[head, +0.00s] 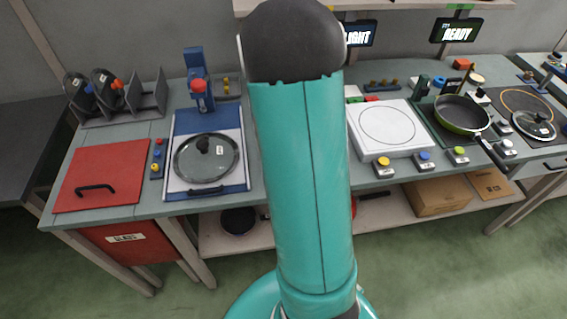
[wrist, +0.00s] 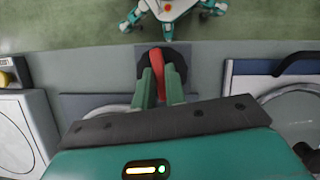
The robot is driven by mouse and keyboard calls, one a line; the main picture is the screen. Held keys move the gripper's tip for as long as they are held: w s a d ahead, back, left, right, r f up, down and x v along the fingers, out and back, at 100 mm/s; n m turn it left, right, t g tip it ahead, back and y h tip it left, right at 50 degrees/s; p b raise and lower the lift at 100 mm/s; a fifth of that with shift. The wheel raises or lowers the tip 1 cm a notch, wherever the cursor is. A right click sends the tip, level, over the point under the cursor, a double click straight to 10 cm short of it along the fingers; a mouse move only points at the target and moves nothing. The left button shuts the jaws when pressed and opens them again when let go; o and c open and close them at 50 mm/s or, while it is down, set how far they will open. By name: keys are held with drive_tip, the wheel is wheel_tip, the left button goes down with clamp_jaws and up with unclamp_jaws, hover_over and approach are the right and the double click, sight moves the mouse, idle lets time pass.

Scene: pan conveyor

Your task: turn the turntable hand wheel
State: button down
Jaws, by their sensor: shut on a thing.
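The hand wheel (wrist: 143,66) is a dark round wheel with a red grip bar (wrist: 181,66) across it. It shows at the top centre of the wrist view, near the bench's front edge. My gripper (wrist: 161,75) has its two green fingers at the wheel, shut on the red grip bar. The fingers hide part of the wheel. A grey square plate (wrist: 78,102) lies flat on the bench behind the fingers, largely hidden by my gripper; I cannot tell whether it is the turntable. In the head view my arm covers the wheel and my gripper.
A blue-edged white station (head: 182,183) with a glass lid (head: 206,160) stands left of my arm. A white square unit (head: 408,147) with a yellow button (head: 384,162) stands right of it. Farther right is a frying pan (head: 462,114). A red panel (head: 101,175) lies far left.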

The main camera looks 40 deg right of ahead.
drive_tip(key=c, duration=1.4)
unclamp_jaws()
drive_tip(key=shift+c, duration=0.2)
drive_tip(key=v, duration=1.3)
drive_tip(key=shift+r, duration=0.4)
drive_tip(key=shift+w, duration=0.1)
